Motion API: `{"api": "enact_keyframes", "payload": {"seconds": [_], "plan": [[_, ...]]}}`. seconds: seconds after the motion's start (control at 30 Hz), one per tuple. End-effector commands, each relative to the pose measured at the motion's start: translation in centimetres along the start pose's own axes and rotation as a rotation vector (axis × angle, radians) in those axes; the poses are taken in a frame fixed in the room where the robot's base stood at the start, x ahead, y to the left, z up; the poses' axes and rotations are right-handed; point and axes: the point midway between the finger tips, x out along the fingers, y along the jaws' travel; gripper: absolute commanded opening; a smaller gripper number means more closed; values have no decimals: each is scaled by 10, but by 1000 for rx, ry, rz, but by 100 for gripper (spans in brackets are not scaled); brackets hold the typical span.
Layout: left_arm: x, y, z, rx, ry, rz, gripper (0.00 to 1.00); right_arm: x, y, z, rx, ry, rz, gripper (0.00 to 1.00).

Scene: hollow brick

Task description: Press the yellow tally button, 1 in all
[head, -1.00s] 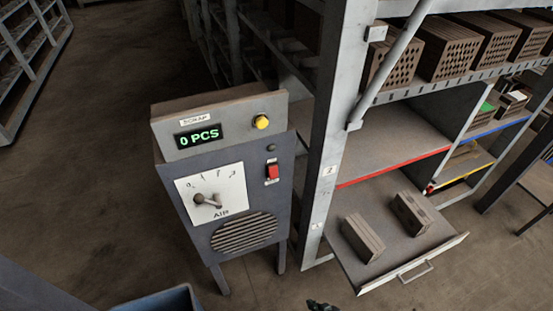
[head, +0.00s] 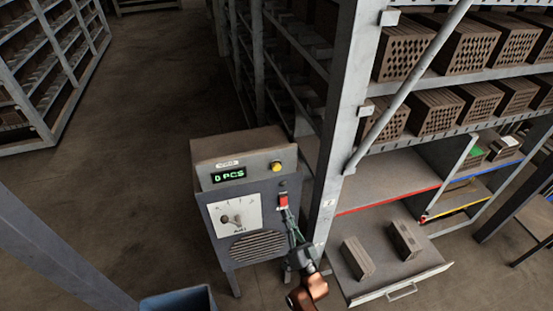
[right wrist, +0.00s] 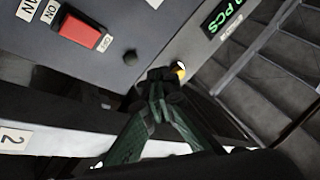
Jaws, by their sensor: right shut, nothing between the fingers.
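The yellow tally button (head: 276,167) sits on the top right of the grey box (head: 207,222), beside a green display (head: 229,174) reading 0 PCS. My right gripper (head: 288,213) is shut and empty, in front of the box's right side, with its tips below the button near the red switch (head: 283,202). In the right wrist view the dark green fingers (right wrist: 160,82) are closed together and point toward the button (right wrist: 180,70), partly covering it. Whether they touch it I cannot tell. My left gripper is not in view.
A rack post (head: 345,130) stands close to the right of the box. An open drawer (head: 385,250) with two bricks juts out at lower right. Shelves of hollow bricks (head: 465,45) are above. A blue bin (head: 178,300) is at the bottom. Floor on the left is clear.

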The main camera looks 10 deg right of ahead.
Motion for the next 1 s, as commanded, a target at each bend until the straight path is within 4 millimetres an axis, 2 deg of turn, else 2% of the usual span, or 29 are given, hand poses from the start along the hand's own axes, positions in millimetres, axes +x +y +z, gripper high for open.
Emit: {"api": "enact_keyframes", "payload": {"seconds": [0.03, 0.1, 0.2, 0.3, 0.43, 0.77, 1.0], "plan": [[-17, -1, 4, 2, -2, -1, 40, 16, -20, -29, 18, 53, -28, 0], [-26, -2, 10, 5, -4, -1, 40, 27, -37, -54, 41, 120, -64, 0], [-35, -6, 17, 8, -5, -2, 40, 36, -55, -82, 68, 193, -103, 0], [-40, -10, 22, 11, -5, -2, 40, 41, -66, -98, 83, 238, -128, 0], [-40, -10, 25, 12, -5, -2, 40, 42, -70, -104, 91, 260, -141, 0], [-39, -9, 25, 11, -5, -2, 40, 42, -69, -103, 91, 260, -141, 0], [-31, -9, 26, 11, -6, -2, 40, 57, -62, -97, 90, 262, -142, 0]]}}
